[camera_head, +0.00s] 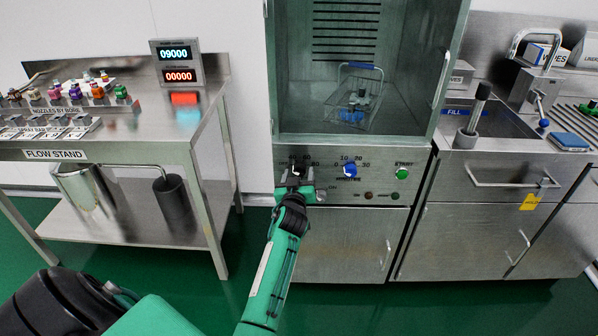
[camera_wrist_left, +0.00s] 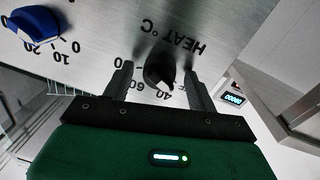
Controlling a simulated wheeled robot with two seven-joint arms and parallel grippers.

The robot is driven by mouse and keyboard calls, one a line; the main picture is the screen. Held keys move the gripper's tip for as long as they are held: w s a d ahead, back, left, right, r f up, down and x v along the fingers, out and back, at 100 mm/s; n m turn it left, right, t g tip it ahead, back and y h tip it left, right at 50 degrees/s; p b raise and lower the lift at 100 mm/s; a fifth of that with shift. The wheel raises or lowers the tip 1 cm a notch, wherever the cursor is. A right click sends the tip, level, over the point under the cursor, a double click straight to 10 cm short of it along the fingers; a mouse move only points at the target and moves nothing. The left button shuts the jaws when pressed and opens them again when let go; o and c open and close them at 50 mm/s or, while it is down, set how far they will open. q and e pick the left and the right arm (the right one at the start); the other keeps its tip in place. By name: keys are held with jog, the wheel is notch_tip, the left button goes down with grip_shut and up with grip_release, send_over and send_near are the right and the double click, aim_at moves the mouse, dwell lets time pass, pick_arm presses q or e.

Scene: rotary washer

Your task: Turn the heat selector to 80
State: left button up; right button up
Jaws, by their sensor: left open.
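The heat selector is a black knob (camera_wrist_left: 160,72) on the steel panel, under the printed words HEAT °C, which appear upside down in the left wrist view. Numbers including 40 and 60 show around it; I cannot tell exactly which mark it points to. In the head view the selector (camera_head: 298,170) is partly hidden behind my left gripper (camera_head: 297,175). My left gripper is open, with one finger on each side of the knob in the left wrist view (camera_wrist_left: 159,78). Gaps show beside the knob; contact is not clear. My right gripper is not in view.
A blue minutes knob (camera_head: 350,171) and a green start button (camera_head: 402,173) sit to the right on the same panel. Above is the washer chamber with a wire basket (camera_head: 358,100). A flow stand (camera_head: 130,150) stands left, a sink bench (camera_head: 490,170) right.

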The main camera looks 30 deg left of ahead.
pick_arm(q)
jog(key=shift+c, duration=0.7)
jog(key=c, duration=0.8)
jog(key=shift+c, duration=0.2)
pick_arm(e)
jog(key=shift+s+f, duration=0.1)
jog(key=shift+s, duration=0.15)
